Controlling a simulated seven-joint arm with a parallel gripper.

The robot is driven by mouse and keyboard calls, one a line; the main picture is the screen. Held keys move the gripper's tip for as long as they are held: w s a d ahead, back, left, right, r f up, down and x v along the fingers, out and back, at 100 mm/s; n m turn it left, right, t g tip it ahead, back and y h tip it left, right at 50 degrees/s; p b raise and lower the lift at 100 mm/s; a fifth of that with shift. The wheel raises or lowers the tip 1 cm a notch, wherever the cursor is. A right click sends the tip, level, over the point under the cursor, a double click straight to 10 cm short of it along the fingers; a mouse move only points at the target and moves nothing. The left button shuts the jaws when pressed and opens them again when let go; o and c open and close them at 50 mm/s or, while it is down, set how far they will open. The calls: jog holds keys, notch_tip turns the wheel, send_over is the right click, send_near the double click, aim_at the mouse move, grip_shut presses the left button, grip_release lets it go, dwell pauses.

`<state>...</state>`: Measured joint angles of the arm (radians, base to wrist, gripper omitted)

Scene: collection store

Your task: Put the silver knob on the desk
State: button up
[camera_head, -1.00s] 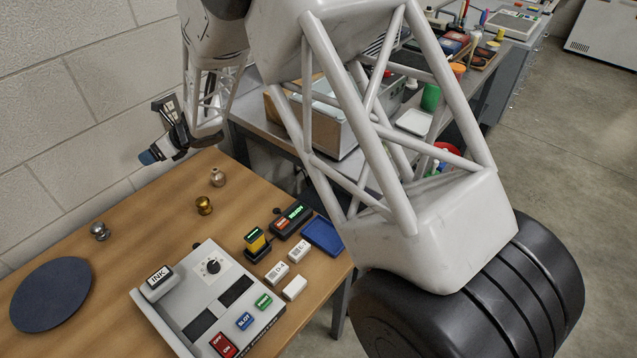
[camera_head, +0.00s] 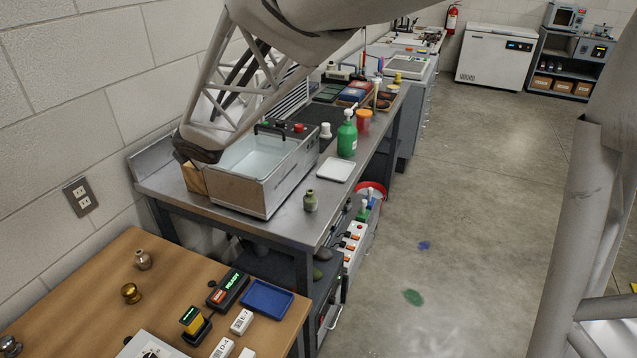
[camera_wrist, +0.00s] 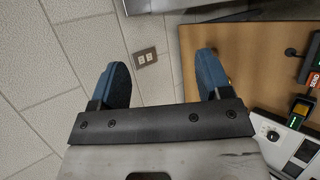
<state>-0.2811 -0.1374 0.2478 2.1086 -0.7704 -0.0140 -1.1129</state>
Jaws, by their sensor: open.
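A brass knob (camera_head: 131,293) and a dull beige-grey knob (camera_head: 144,260) stand farther back on the same desk. My gripper (camera_wrist: 162,78) shows only in the wrist view. Its two blue-tipped fingers are wide apart with nothing between them; the wall lies behind the gap. The desk (camera_wrist: 245,55) fills the right of the wrist view. I cannot make out the silver knob there.
A metal bench (camera_head: 285,222) with a water tank (camera_head: 262,165) stands beyond. A wall socket (camera_head: 80,196) is at the left.

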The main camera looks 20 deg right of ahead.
jog(key=s+d+r+m+g+h, duration=0.2)
jog(key=s+d+m+h, duration=0.2)
jog(key=s+d+m, duration=0.95)
jog(key=s+d+f+m+g, duration=0.1)
jog(key=s+d+m+g, duration=0.1)
jog(key=s, duration=0.6)
jog(key=s+d+m+g, duration=0.1)
jog(key=s+d+m, duration=0.1)
jog(key=s+m, duration=0.3)
jog(key=s+d+f+m+g+y, duration=0.1)
jog(key=s+m, duration=0.3)
jog(key=s, duration=0.8)
jog(key=shift+d+f+g, duration=0.35)
jog(key=shift+d+g, duration=0.45)
jog(key=shift+d, duration=0.05)
